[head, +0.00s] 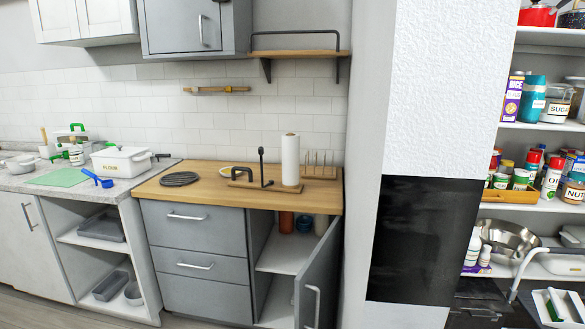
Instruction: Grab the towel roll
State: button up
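The white towel roll (290,160) stands upright on the wooden countertop (222,187), near the right end of the counter. My gripper is not in view in the head view, and nothing is seen touching the roll.
A black round trivet (179,179) lies left on the wooden counter. A cabinet door (315,283) hangs open below the roll. A wooden shelf (297,53) is mounted above. A white wall (432,90) and stocked shelves (540,127) stand right. Floor shows lower left.

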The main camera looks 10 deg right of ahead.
aim_at(290, 144)
jog(key=i+j+u, duration=0.25)
jog(key=u, duration=0.2)
jog(key=i+j+u, duration=0.25)
jog(key=u, duration=0.25)
jog(key=i+u, duration=0.45)
jog(key=i+j+u, duration=0.25)
jog(key=i+u, duration=0.25)
jog(key=i+z, duration=0.35)
jog(key=i+j+z, duration=0.1)
jog(key=i+z, duration=0.25)
jog(key=i, duration=0.2)
jog(key=i+l+z, duration=0.15)
jog(key=z, duration=0.35)
jog(key=i+z, duration=0.25)
jog(key=z, duration=0.2)
jog(key=i+z, duration=0.25)
jog(key=z, duration=0.25)
jog(key=i+j+z, duration=0.1)
jog(key=z, duration=0.4)
jog(key=i+j, duration=0.05)
jog(key=i, duration=0.05)
